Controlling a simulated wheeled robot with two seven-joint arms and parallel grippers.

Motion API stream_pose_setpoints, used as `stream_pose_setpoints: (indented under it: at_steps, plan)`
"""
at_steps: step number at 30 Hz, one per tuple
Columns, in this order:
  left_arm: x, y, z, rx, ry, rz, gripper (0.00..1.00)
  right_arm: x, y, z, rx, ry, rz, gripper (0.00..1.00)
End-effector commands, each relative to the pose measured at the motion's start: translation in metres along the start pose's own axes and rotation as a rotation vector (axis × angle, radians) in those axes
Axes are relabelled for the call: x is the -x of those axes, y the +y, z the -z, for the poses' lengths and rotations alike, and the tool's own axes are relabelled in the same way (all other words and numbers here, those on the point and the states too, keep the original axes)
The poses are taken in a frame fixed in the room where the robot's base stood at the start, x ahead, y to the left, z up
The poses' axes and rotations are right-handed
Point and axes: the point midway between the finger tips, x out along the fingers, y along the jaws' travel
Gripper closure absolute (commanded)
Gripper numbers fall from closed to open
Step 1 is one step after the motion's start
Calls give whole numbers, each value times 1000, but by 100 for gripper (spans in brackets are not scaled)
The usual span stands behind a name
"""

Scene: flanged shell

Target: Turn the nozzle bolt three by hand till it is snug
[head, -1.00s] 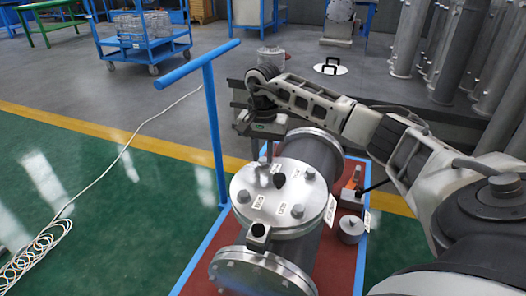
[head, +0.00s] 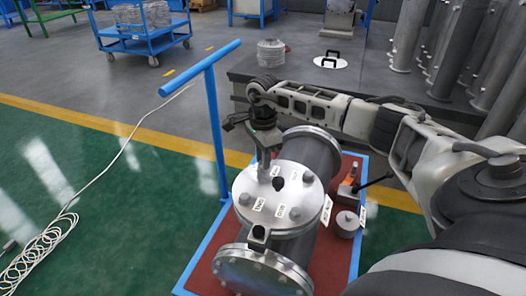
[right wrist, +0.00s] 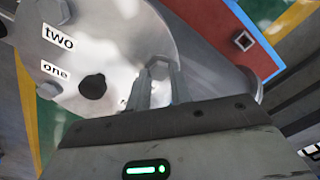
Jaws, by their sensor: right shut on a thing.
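The flanged shell (head: 312,160) is a grey metal cylinder with a round, shiny nozzle cover (head: 262,213) on top. Hex bolts ring the cover, each by a white label; one near bolt (head: 245,199) stands clear at the left. In the right wrist view, the cover (right wrist: 110,30) shows labels "one" and "two" and a dark knob (right wrist: 92,86). My right gripper (head: 266,172) points down at the cover's far side. Its fingers (right wrist: 158,90) are shut on a hex bolt head (right wrist: 158,68), whose label is mostly hidden. My left gripper is not in view.
The shell lies on a red cart (head: 205,271) with blue edges and a tall blue handle (head: 215,130) at the left. A small grey round part (head: 346,224) sits to the shell's right. A dark bench (head: 385,95) stands behind.

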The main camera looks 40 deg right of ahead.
Motion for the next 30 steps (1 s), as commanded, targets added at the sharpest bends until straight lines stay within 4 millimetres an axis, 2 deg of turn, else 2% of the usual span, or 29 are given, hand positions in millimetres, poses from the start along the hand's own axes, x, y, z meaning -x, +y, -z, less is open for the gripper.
stream_pose_setpoints:
  at_steps: [1, 12, 30]
  plan:
    - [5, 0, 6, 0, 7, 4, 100, 5, -1, 0, -39, -1, 3, 100]
    - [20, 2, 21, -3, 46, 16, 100, 5, -2, 0, -256, -2, 6, 100]
    - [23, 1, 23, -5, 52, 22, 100, 5, -3, 0, -320, -3, 9, 100]
